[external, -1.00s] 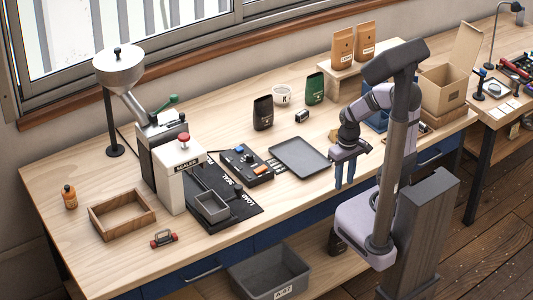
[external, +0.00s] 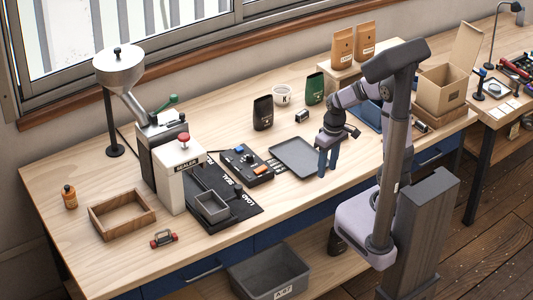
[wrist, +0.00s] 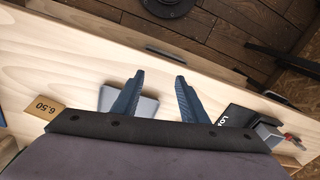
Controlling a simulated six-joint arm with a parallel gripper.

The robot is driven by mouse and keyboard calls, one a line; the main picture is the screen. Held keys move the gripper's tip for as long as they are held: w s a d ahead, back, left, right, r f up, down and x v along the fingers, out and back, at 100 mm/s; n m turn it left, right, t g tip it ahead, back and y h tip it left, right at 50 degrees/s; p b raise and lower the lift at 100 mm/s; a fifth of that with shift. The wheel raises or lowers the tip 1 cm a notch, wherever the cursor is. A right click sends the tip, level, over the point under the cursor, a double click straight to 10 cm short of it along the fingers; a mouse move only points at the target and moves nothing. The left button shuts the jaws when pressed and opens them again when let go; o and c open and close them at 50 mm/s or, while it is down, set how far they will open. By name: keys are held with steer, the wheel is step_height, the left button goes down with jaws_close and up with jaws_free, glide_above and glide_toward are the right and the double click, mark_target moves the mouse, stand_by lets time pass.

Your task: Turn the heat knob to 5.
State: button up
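The black control box (external: 246,164) lies on the bench between the sealer and the grey tray. It carries small controls, one orange and one blue; which is the heat knob, and its setting, is too small to read. My gripper (external: 326,174) points down over the right end of the tray, to the right of the control box and apart from it. In the wrist view the two blue fingers of my gripper (wrist: 160,79) are spread with nothing between them. The control box cannot be made out in the wrist view.
The sealer (external: 180,176) stands left of the box, with a black mat (external: 247,210) and small grey bin (external: 212,207) in front. The dark grey tray (external: 291,152) lies right of the box. A black pouch (external: 263,113) and green pouch (external: 315,88) stand behind.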

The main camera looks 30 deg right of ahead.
steer(key=w+a+r+n+y, duration=0.1)
steer(key=w+a+n, duration=0.2)
steer(key=w, duration=0.4)
steer(key=w+a+r+n+y, duration=0.1)
steer(key=w+a+n, duration=0.2)
steer(key=w, duration=0.5)
steer(key=n+t+y, duration=0.1)
steer(key=n, duration=0.4)
glide_toward(250, 155)
steer(key=f, duration=0.1)
steer(key=shift+p+x, duration=1.7)
steer(key=shift+x, duration=2)
steer(key=shift+a, duration=0.1)
jaws_close()
